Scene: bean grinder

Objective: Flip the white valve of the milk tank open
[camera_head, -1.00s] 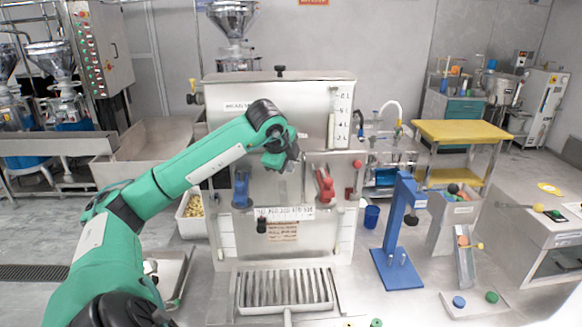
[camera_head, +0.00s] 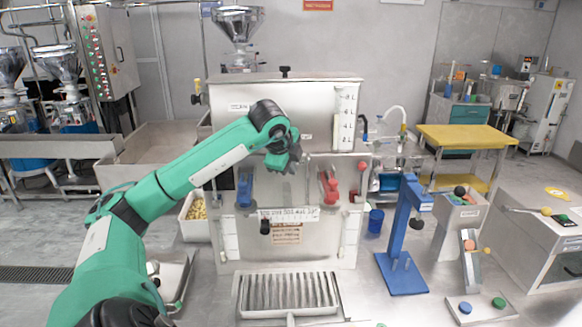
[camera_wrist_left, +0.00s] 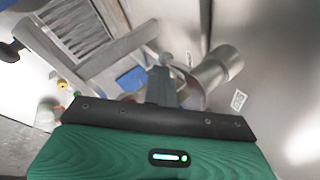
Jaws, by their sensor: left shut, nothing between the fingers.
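The steel tank (camera_head: 318,120) stands upright in the middle of the head view. Its front carries a blue lever (camera_head: 244,190) and a red lever (camera_head: 329,187). I cannot make out a white valve for certain; the arm covers part of the front. My left gripper (camera_head: 292,162) is shut and empty, in front of the tank between the two levers and a little above them. In the left wrist view the closed fingers (camera_wrist_left: 162,86) are beside a pale metal cylinder (camera_wrist_left: 218,68); I cannot tell whether they touch. My right gripper is out of view.
A slatted drip tray (camera_head: 287,293) lies below the tank. A blue stand (camera_head: 403,235) and a blue cup (camera_head: 375,221) are to its right. A yellow table (camera_head: 465,136) stands behind on the right. My left arm spans the space left of the tank.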

